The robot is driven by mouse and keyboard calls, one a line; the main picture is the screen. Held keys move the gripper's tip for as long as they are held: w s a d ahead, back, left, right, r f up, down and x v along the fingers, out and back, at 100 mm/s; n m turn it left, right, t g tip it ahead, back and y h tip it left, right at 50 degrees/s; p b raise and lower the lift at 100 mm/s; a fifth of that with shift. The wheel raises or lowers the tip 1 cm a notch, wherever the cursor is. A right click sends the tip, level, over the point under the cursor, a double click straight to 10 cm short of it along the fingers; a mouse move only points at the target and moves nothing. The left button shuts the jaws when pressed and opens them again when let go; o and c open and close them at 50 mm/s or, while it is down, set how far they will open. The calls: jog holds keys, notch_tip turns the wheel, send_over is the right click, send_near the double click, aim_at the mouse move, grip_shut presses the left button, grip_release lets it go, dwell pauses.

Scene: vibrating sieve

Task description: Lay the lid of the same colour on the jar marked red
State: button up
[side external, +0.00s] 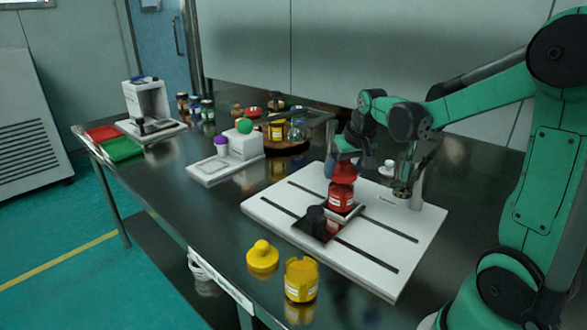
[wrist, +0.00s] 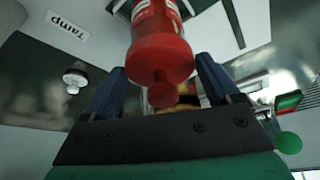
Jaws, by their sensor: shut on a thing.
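The red jar (side external: 341,197) with a white label stands upright on the white sieve plate (side external: 275,207). The red lid (side external: 344,173) is at the jar's top, and I cannot tell whether it is fully seated. My gripper (side external: 342,166) points down over the jar and is shut on the red lid. In the wrist view, the lid's knob (wrist: 162,92) shows between the fingers of my gripper (wrist: 160,70), with the red jar (wrist: 152,14) directly behind it. A yellow lid (side external: 263,257) and a yellow jar (side external: 300,280) stand apart at the table's front.
A black knob (side external: 315,219) sits on the plate beside the jar. A metal post (side external: 417,185) and a small white knobbed object (side external: 388,168) stand behind it. A white stand (side external: 240,145) with purple and green knobs is to the left. Dark table is clear at front left.

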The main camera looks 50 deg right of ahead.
jog(key=shift+f, duration=0.15)
dwell(0.5)
jog(key=o, duration=1)
jog(key=shift+r, duration=3.55)
